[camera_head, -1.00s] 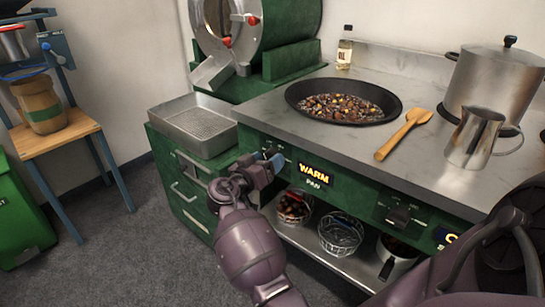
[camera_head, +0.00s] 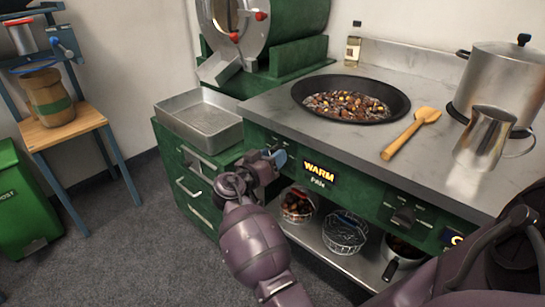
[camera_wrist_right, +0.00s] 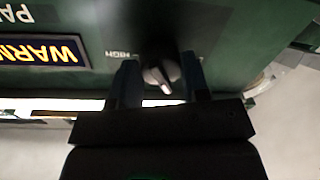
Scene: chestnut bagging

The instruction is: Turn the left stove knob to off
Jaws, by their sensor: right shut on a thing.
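The left stove knob (camera_wrist_right: 161,74) is a dark knob with a pale pointer face on the green front panel. It shows between my right gripper's fingers in the right wrist view, which is upside down, beside a HIGH label. My right gripper (camera_head: 279,156) is at the panel's left end in the head view and covers the knob there. Its blue-grey fingers (camera_wrist_right: 157,80) are shut on the knob. A lit display (camera_head: 319,171) beside it reads WARM above the word PAN. My left gripper is not in view.
A black pan (camera_head: 351,99) of chestnuts sits on the stove top, with a wooden spatula (camera_head: 411,135), a metal jug (camera_head: 484,137) and a large pot (camera_head: 500,78). A second knob (camera_head: 404,214) is farther right. Wire baskets (camera_head: 344,231) stand on the shelf below.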

